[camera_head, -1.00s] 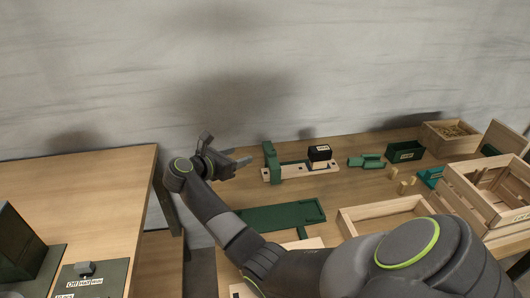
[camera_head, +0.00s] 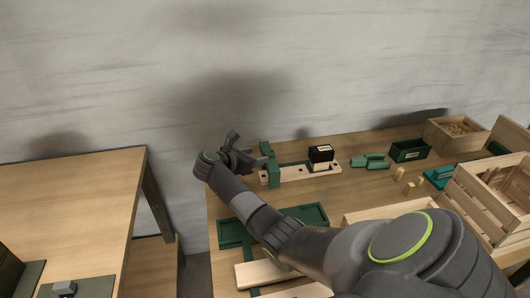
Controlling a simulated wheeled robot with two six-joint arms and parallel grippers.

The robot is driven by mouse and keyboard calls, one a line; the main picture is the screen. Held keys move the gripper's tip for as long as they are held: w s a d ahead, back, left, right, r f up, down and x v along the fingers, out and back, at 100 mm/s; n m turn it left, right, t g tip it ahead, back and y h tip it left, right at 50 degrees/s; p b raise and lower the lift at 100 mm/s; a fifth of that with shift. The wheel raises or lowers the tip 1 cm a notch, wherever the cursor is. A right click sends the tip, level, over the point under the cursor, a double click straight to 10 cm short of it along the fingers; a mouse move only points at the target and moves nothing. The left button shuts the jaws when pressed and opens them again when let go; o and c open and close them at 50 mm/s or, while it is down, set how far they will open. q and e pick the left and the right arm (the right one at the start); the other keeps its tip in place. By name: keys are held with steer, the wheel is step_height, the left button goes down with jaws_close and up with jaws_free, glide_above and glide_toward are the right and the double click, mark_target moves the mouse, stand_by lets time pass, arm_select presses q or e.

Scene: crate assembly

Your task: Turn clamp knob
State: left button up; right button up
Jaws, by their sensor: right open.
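The clamp is a pale wooden board (camera_head: 318,170) with a green upright end block (camera_head: 271,166) at its left and a black block (camera_head: 320,153) with a label on it. I cannot make out a separate knob; my right gripper may hide it. My right gripper (camera_head: 252,152) is open, just left of the green end block, its fingers pointing toward it. Whether the fingers touch the block cannot be told. My left gripper is not in view.
A green tray (camera_head: 314,213) and wooden planks (camera_head: 256,273) lie in front. Green pieces (camera_head: 370,162), a dark green box (camera_head: 408,150), a wooden bin (camera_head: 455,135) and a slatted crate (camera_head: 500,188) stand to the right. Another table (camera_head: 80,205) stands left across a gap.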

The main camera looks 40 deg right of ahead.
mark_target(269, 153)
steer(key=x, duration=0.6)
steer(key=c, duration=1)
